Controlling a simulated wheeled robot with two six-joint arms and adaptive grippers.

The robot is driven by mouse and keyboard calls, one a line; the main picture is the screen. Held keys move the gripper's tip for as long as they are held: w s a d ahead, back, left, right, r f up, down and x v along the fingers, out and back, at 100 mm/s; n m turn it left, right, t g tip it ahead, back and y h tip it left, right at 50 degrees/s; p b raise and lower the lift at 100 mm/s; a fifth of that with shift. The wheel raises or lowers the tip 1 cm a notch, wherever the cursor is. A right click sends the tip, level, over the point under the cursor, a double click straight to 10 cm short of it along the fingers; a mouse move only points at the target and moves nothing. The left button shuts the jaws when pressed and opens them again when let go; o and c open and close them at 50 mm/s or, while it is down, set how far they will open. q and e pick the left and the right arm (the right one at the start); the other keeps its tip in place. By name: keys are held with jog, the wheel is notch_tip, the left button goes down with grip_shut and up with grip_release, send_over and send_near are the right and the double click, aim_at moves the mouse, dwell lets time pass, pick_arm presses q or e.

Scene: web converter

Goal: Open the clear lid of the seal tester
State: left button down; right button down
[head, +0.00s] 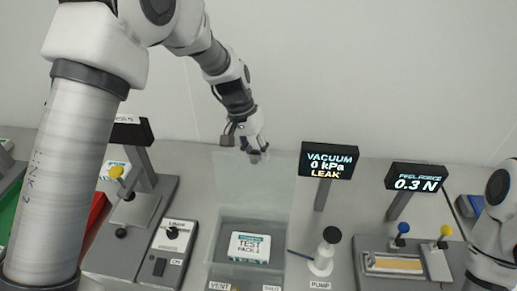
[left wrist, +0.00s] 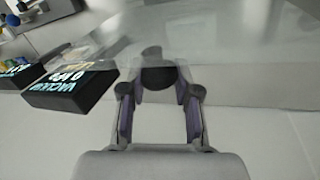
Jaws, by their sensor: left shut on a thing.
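The seal tester is a clear-walled box (head: 213,252) at the front middle in the head view. A white test pack (head: 250,247) lies inside it. Its clear lid (head: 235,185) stands raised, roughly upright, at the back of the box. My left gripper (head: 257,153) is at the lid's top edge. In the left wrist view, my left gripper (left wrist: 159,85) is shut on a dark round knob (left wrist: 158,76), and the see-through lid (left wrist: 235,60) stretches beyond it. My right gripper is out of view; only part of the right arm shows at the right edge.
A vacuum display (head: 330,160) reading 0 kPa and LEAK stands right of the lid; it also shows in the left wrist view (left wrist: 70,90). A pump (head: 322,258), a peel force tester (head: 390,262) and a lever press (head: 130,210) flank the box. A wall is behind.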

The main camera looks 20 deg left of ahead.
pick_arm(q)
jog(key=shift+s+f, duration=0.2)
jog(key=shift+s, duration=0.1)
jog(key=c, duration=0.8)
grip_release()
jog(key=shift+w+a, duration=0.1)
jog(key=shift+r, duration=0.1)
jog(key=shift+w+r, duration=0.1)
jog(key=shift+r, duration=0.4)
jog(key=v, duration=1.1)
jog(key=shift+a, duration=0.2)
jog(key=shift+f, duration=0.1)
